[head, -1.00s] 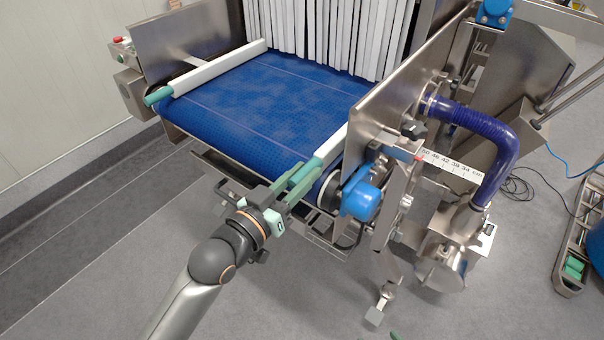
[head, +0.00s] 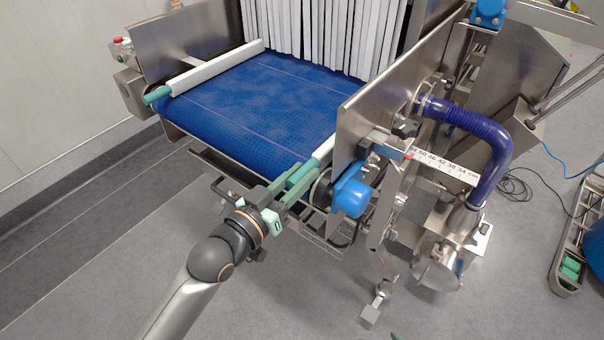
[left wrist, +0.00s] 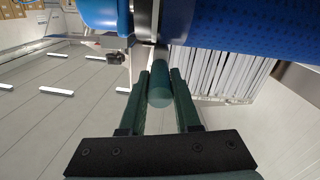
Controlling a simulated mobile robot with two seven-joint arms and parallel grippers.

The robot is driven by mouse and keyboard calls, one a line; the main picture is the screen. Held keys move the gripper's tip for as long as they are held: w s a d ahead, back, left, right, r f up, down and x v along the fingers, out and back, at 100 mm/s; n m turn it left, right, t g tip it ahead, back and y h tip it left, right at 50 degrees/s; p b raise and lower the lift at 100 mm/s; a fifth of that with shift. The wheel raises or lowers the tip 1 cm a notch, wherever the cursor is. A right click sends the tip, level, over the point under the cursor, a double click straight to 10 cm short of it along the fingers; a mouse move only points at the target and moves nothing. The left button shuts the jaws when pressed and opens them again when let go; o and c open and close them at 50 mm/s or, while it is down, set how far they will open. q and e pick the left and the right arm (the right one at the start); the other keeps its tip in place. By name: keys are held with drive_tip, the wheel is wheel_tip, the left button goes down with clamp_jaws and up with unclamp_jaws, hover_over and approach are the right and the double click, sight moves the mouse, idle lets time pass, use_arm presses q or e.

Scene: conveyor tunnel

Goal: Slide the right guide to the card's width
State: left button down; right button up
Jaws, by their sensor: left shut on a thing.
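The right guide (head: 323,151) is a white rail with a green front end (head: 302,174), lying along the right side of the blue belt. My left gripper (head: 287,186) is shut on that green end at the belt's front edge. In the left wrist view the green end (left wrist: 160,92) sits between the two dark green fingers. A white scale in cm (head: 445,166) sticks out right of the side plate, with a red pointer (head: 408,156) at its left end, by the highest numbers. I cannot make out the card or its width.
The left guide (head: 215,72) lies along the belt's left side. White strip curtains (head: 325,35) hang at the back. A blue motor (head: 352,195), a steel side plate (head: 385,95) and a purple hose (head: 480,130) crowd the right.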

use_arm(q)
drive_tip(key=shift+s+d, duration=0.25)
drive_tip(key=shift+d, duration=0.1)
use_arm(e)
drive_tip(key=shift+s+d+r, duration=0.1)
drive_tip(key=shift+s+d, duration=0.2)
drive_tip(key=shift+d, duration=0.1)
use_arm(q)
drive_tip(key=shift+w+a, duration=0.1)
drive_tip(key=c, duration=0.6)
unclamp_jaws()
drive_tip(key=shift+a, duration=0.1)
drive_tip(key=shift+b+v, duration=0.8)
drive_tip(key=shift+v, duration=5.45)
use_arm(e)
drive_tip(key=shift+f, duration=0.8)
